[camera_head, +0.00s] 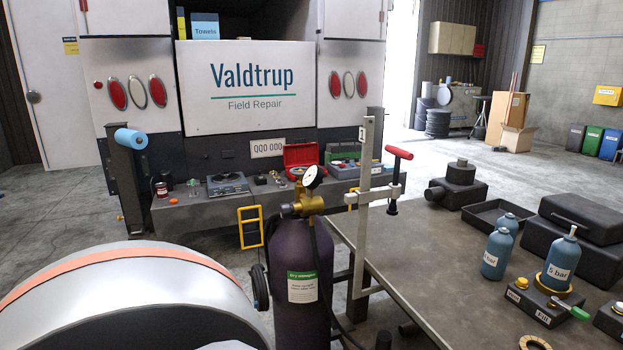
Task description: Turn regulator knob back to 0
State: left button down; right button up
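A brass regulator (308,204) sits on top of a dark purple gas bottle (287,265) that stands upright at the front middle. A small round gauge (313,176) with a white face tops the regulator. Its reading is too small to tell. A small part at the regulator's left side (286,210) may be the knob, but I cannot tell its setting. A black hose (318,255) hangs down from the regulator along the bottle. The bottle carries a green and white label. Neither of my grippers is in view.
A bar clamp with a red handle (398,152) rises just right of the regulator at the edge of the workbench (410,262). Blue bottles (496,253) and dark boxes stand on the bench. A large silver rounded body (130,300) with an orange band fills the lower left.

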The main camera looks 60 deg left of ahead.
aim_at(286, 210)
jog(key=u, duration=1.85)
